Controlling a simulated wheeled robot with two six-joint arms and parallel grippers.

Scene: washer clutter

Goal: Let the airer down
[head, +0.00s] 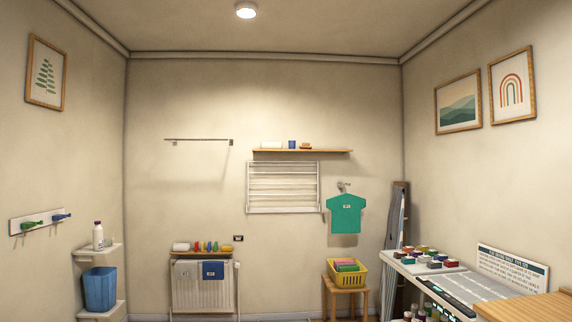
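The airer (283,188) is a white wall rack with several horizontal bars. It is on the back wall, right of the middle, below a wooden shelf (330,151). Its frame looks upright and close to flat against the wall. Any catch or hinge on it is too small to make out. Neither of my grippers shows in the head view.
A green T-shirt (346,214) hangs right of the airer. Below it a yellow basket (335,276) stands on a wooden stool (345,291). A radiator (195,292) is at the lower left of the back wall. A cluttered counter (395,259) runs along the right.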

